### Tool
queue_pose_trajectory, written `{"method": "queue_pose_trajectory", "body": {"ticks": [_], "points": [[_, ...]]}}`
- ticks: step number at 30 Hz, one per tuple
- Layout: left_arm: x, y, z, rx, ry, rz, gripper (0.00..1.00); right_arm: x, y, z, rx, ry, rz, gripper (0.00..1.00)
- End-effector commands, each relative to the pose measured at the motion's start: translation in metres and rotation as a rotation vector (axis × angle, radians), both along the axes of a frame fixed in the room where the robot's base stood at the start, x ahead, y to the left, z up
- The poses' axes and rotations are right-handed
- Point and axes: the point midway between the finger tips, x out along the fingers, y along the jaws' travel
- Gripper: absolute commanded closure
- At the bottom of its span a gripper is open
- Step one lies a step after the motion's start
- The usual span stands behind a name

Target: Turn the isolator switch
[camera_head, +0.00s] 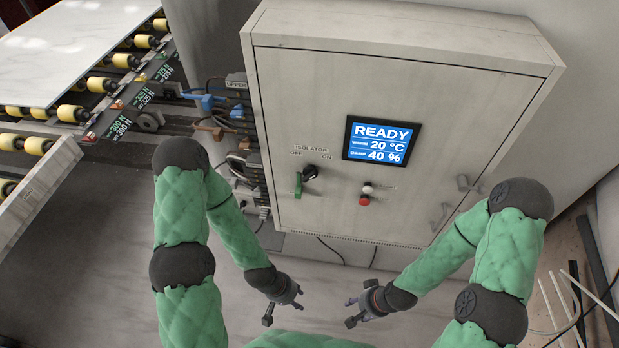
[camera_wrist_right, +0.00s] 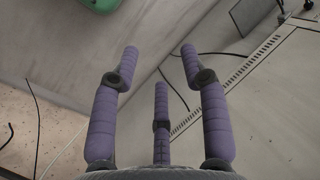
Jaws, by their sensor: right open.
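The isolator switch (camera_head: 309,172) is a black rotary knob on the front of a grey cabinet (camera_head: 330,95), under the label ISOLATOR with OFF to the left and ON to the right. A green piece (camera_head: 298,186) hangs at its left side. The knob's exact setting is too small to tell. My left gripper (camera_head: 283,305) is open and empty, below the cabinet and well apart from the switch. My right gripper (camera_head: 352,311) is open and empty, to its right. The right wrist view shows its three purple fingers (camera_wrist_right: 160,75) spread with nothing between them.
A blue display (camera_head: 381,141) reads READY, 20 °C and 40 %. Cables and connectors (camera_head: 240,140) line the cabinet's left side. A roller conveyor with a pale slab (camera_head: 75,45) stands left. Space before the cabinet is free.

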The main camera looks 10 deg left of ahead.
Motion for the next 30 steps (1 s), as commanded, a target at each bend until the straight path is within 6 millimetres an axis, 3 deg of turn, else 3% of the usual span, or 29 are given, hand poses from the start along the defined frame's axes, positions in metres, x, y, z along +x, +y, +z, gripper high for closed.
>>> {"method": "queue_pose_trajectory", "body": {"ticks": [4, 8, 12, 18, 23, 30], "points": [[0.000, 0.000, -0.017, 0.000, 0.000, 0.000, 0.60, 0.038, 0.011, -0.004, -0.040, -0.114, -0.032, 0.55], [0.000, 0.000, -0.038, 0.000, 0.000, 0.000, 0.60, 0.091, 0.030, 0.003, -0.085, -0.296, -0.094, 0.55], [0.000, 0.000, -0.060, 0.000, 0.000, 0.000, 0.60, 0.142, 0.058, 0.028, -0.108, -0.510, -0.175, 0.55], [0.000, 0.000, -0.090, 0.000, 0.000, 0.000, 0.60, 0.190, 0.103, 0.083, -0.090, -0.812, -0.296, 0.55], [0.000, 0.000, -0.114, 0.000, 0.000, 0.000, 0.60, 0.201, 0.141, 0.138, -0.032, -1.041, -0.403, 0.55], [0.000, 0.000, -0.142, 0.000, 0.000, 0.000, 0.60, 0.181, 0.181, 0.211, 0.078, -1.301, -0.550, 0.55]]}}
